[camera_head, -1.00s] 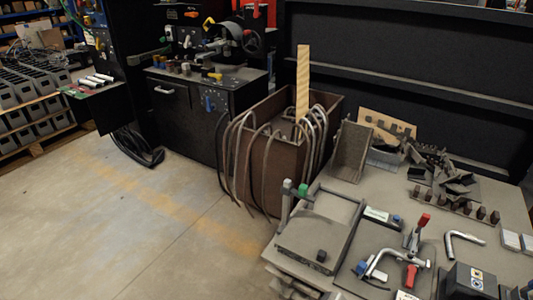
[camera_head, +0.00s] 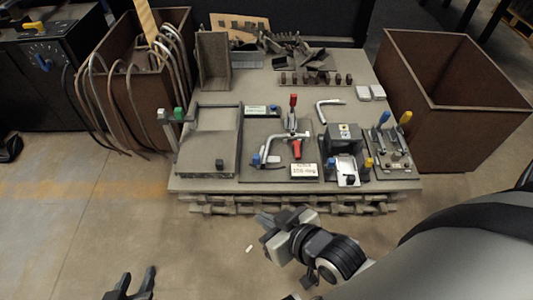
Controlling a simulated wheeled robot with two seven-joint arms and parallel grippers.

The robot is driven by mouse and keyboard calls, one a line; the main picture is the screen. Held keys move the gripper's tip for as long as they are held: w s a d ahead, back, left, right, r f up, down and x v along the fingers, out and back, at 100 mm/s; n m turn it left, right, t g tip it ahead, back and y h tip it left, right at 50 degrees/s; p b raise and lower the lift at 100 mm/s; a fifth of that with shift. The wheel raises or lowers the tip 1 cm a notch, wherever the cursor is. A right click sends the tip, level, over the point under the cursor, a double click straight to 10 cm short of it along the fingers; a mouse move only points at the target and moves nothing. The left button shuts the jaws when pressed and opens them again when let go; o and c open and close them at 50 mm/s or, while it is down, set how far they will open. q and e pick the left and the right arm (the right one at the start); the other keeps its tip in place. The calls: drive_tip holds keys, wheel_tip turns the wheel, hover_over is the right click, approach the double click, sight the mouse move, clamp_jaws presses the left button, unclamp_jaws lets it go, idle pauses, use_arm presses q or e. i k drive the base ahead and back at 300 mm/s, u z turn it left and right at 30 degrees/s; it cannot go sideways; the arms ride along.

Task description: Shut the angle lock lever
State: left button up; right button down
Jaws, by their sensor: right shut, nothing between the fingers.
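The work table (camera_head: 262,66) stands in front of me with several fixtures on it. I cannot tell for sure which part is the angle lock lever. The middle fixture has a bent silver tube, an upright red-tipped lever (camera_head: 293,101) and a lower red handle (camera_head: 297,149). A plate at the right carries a blue-handled lever (camera_head: 384,118) and a yellow-handled lever (camera_head: 405,117), both raised. My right gripper (camera_head: 268,228) is shut and empty, in front of the table's near edge. My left gripper (camera_head: 136,283) is low at the bottom left, fingers apart, touching nothing.
A tray-like fixture (camera_head: 210,150) with green and grey knobs is at the table's left. A grey box device (camera_head: 343,135) stands right of the middle. Brown bins stand left (camera_head: 118,47) and right (camera_head: 430,95) of the table. The floor at the front left is clear.

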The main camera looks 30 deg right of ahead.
sight(296, 144)
drive_tip(key=z, duration=0.55)
drive_tip(key=k, duration=1.4)
drive_tip(key=u, duration=0.6)
drive_tip(key=i, duration=0.5)
drive_tip(key=u, duration=0.1)
